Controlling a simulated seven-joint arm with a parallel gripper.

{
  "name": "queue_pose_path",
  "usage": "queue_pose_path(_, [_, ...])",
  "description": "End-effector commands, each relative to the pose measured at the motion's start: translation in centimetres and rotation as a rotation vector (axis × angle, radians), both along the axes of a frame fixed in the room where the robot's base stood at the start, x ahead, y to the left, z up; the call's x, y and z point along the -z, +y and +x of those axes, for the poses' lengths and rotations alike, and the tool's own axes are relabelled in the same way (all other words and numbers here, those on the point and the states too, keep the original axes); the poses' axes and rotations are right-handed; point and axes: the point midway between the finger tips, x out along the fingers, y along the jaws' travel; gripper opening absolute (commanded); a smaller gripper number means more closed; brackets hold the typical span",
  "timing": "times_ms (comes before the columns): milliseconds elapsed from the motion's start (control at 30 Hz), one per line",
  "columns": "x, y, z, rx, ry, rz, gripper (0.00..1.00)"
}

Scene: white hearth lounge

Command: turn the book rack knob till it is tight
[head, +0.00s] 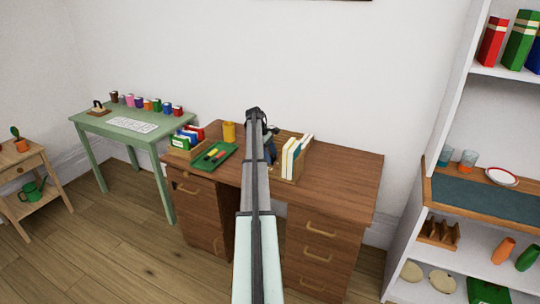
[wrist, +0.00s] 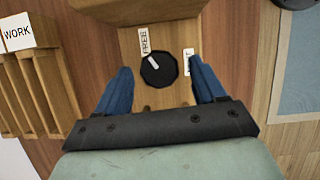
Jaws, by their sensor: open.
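The black round knob (wrist: 158,72) sits on a light wooden block (wrist: 140,97) in the wrist view. Its white pointer mark leans up and left, towards the label FREE (wrist: 144,40). A second label (wrist: 189,62), too small to read, stands to the right of the knob, partly beside the right finger. My gripper (wrist: 161,75) is open, with one blue finger on each side of the knob and gaps between fingers and knob. In the head view, my arm hides much of the desk middle. The book rack (head: 300,166) with several pale books stands just right of my arm.
In the wrist view, a slatted wooden piece (wrist: 45,85) and a white WORK label (wrist: 16,31) lie left. The desk's right part is clear.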

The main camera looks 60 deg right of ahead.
Motion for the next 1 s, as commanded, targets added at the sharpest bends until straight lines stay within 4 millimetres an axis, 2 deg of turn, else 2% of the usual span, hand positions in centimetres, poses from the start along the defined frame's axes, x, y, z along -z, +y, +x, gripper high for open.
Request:
queue_pose_path(167, [-0.02,0.00,0.01,0.000,0.000,0.000,0.68])
queue_pose_path(733, [-0.05,0.00,0.03,0.000,0.000,0.000,0.14])
queue_pose_path(1000, [-0.06,-0.11,0.04,0.039,0.001,0.001,0.14])
